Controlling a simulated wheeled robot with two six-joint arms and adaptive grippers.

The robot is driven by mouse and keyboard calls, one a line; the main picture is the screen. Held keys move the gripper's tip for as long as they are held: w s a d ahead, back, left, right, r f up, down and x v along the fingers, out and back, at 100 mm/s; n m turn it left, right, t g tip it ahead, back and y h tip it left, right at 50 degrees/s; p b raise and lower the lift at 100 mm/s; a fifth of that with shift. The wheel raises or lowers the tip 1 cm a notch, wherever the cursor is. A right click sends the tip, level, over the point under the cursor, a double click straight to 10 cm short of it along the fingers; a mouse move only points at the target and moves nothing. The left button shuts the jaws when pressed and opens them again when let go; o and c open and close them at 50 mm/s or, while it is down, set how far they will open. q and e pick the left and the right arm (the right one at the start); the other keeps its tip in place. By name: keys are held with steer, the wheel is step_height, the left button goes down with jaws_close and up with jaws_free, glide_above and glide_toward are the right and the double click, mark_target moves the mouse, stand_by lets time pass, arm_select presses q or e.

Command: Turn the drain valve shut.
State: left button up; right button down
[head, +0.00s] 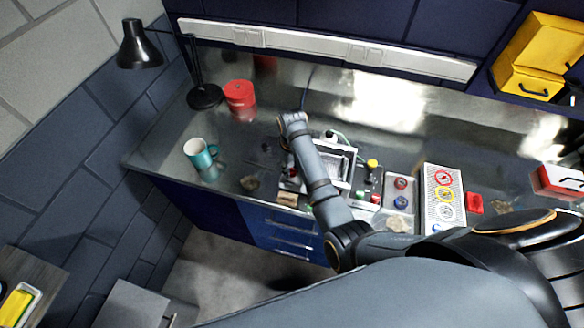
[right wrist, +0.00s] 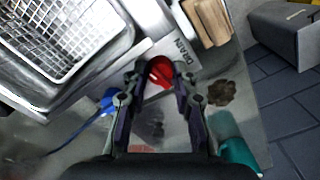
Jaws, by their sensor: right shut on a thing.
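The drain valve's red handle (right wrist: 161,71) shows in the right wrist view, beside a plate lettered DRAIN (right wrist: 184,50). My right gripper (right wrist: 160,82) has its two dark fingers on either side of this handle and is shut on it. The fingers partly hide the handle, and the valve body below is hard to see. In the head view my right arm reaches across the bench and its gripper (head: 286,170) is small beside the basket unit. My left gripper is not in view.
A wire basket (right wrist: 65,35) lies left of the valve, with a blue part (right wrist: 107,99) near it. A wooden block (right wrist: 209,20) and a brown patch (right wrist: 221,93) are to the right. A teal mug (head: 199,153), red can (head: 240,95) and black lamp (head: 138,46) stand on the bench's left.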

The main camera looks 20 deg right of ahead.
steer(key=shift+n, duration=1.9)
steer(key=n, duration=0.4)
steer(key=shift+n, duration=0.3)
steer(key=n, duration=0.4)
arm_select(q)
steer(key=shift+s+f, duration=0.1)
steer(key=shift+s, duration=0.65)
arm_select(e)
steer(key=shift+n, duration=2.2)
